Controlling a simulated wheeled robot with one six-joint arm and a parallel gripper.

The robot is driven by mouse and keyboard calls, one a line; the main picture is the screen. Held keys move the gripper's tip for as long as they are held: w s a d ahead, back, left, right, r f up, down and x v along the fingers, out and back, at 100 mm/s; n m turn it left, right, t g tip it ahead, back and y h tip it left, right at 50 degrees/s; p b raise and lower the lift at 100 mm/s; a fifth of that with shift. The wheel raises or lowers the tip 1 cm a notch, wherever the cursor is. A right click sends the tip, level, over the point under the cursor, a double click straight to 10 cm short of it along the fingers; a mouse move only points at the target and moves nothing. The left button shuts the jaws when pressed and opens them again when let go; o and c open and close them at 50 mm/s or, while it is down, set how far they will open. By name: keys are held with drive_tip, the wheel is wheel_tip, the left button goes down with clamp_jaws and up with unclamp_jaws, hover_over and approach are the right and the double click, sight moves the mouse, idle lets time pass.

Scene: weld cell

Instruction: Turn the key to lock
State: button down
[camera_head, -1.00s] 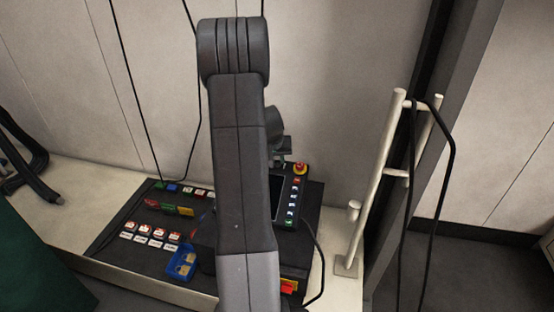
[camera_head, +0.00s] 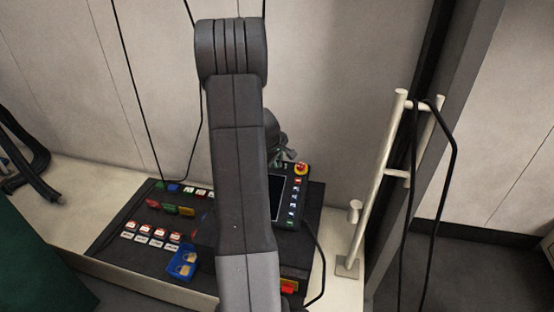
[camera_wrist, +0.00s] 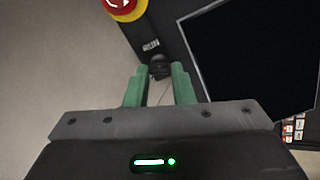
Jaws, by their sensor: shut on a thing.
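The task's key (camera_wrist: 160,70) is a small dark piece in the wrist view, at the edge of the black pendant. My gripper (camera_wrist: 158,76) has its two green fingers on either side of it and is shut on it. The pendant's screen (camera_wrist: 255,50) is dark and lies right of the fingers. In the head view my gripper (camera_head: 283,156) is small, partly hidden behind my arm, at the pendant's top edge. The key's angle and the lock's marks are too small and hidden to read.
A red emergency stop (camera_wrist: 122,5) on a yellow ring sits near the fingers; it shows in the head view (camera_head: 301,168) too. The black panel carries several buttons and a blue tray (camera_head: 183,263). A pale pipe rack (camera_head: 378,190) with a cable stands right.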

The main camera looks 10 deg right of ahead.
drive_tip(key=shift+s+n, duration=0.1)
drive_tip(key=shift+n, duration=2)
drive_tip(key=c, duration=1.2)
unclamp_jaws()
drive_tip(key=shift+c, duration=0.2)
drive_tip(key=p+v, duration=0.3)
drive_tip(key=v, duration=1)
drive_tip(key=shift+s+a+r, duration=0.2)
drive_tip(key=shift+s+r, duration=0.05)
drive_tip(key=shift+f, duration=0.1)
